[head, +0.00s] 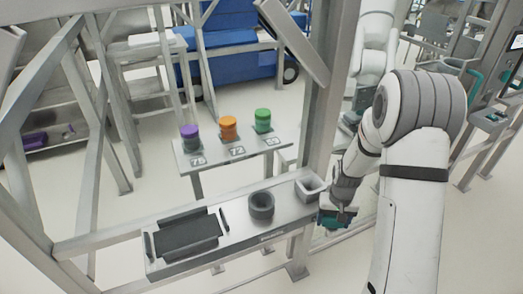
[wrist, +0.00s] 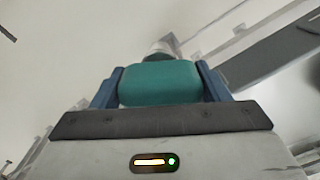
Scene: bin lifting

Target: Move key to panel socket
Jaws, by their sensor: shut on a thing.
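My gripper (head: 338,214) is at the right end of the grey panel (head: 238,222), beside it. In the wrist view, its two blue-grey fingers (wrist: 160,88) are shut on a teal block, which I take as the key (wrist: 160,80). A pale rounded part shows beyond the block. In the head view the key's far end is hidden. A dark round cup (head: 261,207) and a light square open box (head: 308,188) sit on the panel. I cannot tell which is the socket. The box is just left of my gripper.
A dark tray (head: 187,234) lies on the panel's left part. Behind stands a shelf (head: 235,152) with purple (head: 190,132), orange (head: 228,127) and green (head: 263,119) capped jars. A grey upright post (head: 328,110) rises close left of my arm.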

